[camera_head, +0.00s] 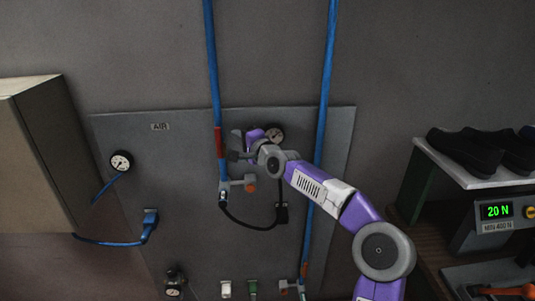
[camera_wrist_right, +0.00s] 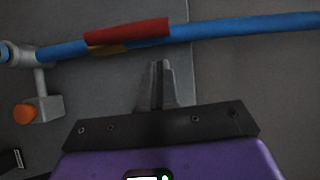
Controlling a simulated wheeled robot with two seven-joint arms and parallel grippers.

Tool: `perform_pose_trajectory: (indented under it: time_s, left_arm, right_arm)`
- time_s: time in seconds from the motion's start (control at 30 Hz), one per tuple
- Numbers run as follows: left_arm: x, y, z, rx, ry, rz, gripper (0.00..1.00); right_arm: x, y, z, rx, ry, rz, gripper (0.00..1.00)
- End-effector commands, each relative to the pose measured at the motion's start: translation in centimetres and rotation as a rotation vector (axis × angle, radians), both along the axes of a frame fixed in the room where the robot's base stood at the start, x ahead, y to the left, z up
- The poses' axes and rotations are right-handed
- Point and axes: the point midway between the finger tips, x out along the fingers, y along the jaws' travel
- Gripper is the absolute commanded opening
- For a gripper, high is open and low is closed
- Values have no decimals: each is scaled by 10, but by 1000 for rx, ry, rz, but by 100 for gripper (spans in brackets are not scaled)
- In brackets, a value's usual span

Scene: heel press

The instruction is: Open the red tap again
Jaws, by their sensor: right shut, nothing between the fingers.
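A red tap lever (camera_head: 219,143) lies along the left blue pipe on the grey wall panel. In the right wrist view the red lever (camera_wrist_right: 128,32) runs along the blue pipe, with a brass-coloured part just below it. My right gripper (camera_head: 234,155) is close to the right of this lever, in front of the panel. In the wrist view its fingertips (camera_wrist_right: 160,64) are together and empty, just below the lever's right end, with a small gap in the picture. Whether they touch it in depth I cannot tell. My left gripper is out of view.
An orange-ended fitting (camera_head: 250,182) sticks out below the lever. A second red handle (camera_head: 304,270) is on the right blue pipe (camera_head: 326,80). Gauges (camera_head: 121,162) and a black hose (camera_head: 245,222) are on the panel. A shoe shelf (camera_head: 480,178) stands at right.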

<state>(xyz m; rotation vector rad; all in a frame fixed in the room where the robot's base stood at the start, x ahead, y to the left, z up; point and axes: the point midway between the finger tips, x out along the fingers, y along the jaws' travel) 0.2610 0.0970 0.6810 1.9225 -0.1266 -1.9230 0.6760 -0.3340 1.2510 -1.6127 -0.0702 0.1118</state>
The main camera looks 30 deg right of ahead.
Motion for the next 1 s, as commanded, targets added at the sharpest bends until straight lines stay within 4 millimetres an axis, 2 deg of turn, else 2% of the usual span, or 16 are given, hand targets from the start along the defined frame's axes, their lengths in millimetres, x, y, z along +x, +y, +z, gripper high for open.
perform_pose_trajectory:
  time_s: [0.43,0.7,1.0]
  left_arm:
    - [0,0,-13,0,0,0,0]
    - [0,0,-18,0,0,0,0]
    - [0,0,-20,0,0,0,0]
  right_arm:
    - [-52,-6,-2,-3,2,5,0]
    - [-77,-9,-2,-2,1,5,0]
    - [-95,-11,-1,-1,0,6,0]
